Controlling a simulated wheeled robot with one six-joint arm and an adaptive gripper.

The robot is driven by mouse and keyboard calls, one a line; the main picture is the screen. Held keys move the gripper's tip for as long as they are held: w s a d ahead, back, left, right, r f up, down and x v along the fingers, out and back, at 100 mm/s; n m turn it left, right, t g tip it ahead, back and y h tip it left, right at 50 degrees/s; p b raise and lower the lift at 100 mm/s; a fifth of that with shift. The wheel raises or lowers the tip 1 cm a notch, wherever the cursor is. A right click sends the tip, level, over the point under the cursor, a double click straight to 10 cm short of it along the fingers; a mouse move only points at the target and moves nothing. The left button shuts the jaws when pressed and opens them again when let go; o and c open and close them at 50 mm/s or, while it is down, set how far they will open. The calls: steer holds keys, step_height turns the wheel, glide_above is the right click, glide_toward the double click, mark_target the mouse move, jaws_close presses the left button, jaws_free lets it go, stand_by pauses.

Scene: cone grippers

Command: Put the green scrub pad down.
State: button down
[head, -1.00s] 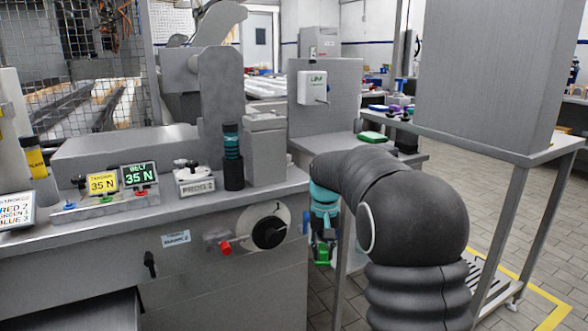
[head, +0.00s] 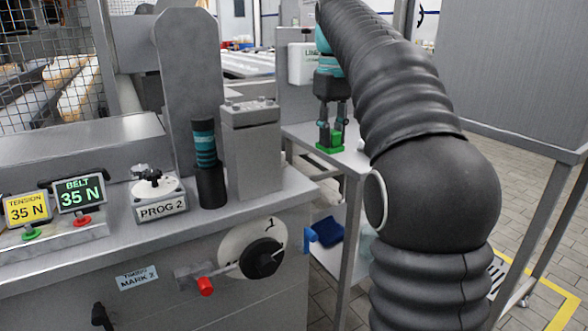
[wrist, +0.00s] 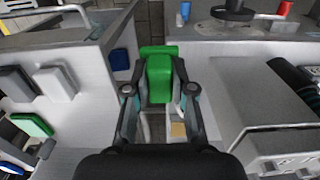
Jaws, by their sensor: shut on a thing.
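The green scrub pad (head: 330,149), with a raised green block on top, is in my gripper (head: 332,122) in the head view. The fingers point down and are shut on the block. The pad shows in front of the grey side table (head: 298,132); I cannot tell whether it touches it. In the wrist view the pad (wrist: 158,50) is between the fingertips of my gripper (wrist: 160,90), over the gap between the table and the machine. The fingers hide part of its block.
In the wrist view, another green pad (wrist: 32,124) and grey blocks (wrist: 55,83) are on the left. A blue cloth (head: 330,230) lies on a lower shelf. The machine (head: 225,260) with its black knob (head: 262,258) stands left of my arm.

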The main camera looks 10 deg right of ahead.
glide_above(296, 182)
step_height(296, 182, down, 5)
steer(key=shift+w+r, duration=0.1)
steer(key=shift+r, duration=0.05)
steer(key=shift+f+b, duration=0.9)
steer(key=shift+f, duration=1.15)
steer(key=shift+f, duration=0.1)
steer(key=c, duration=1)
jaws_free()
steer(key=shift+r+p, duration=1.3)
steer(key=shift+r, duration=2.6)
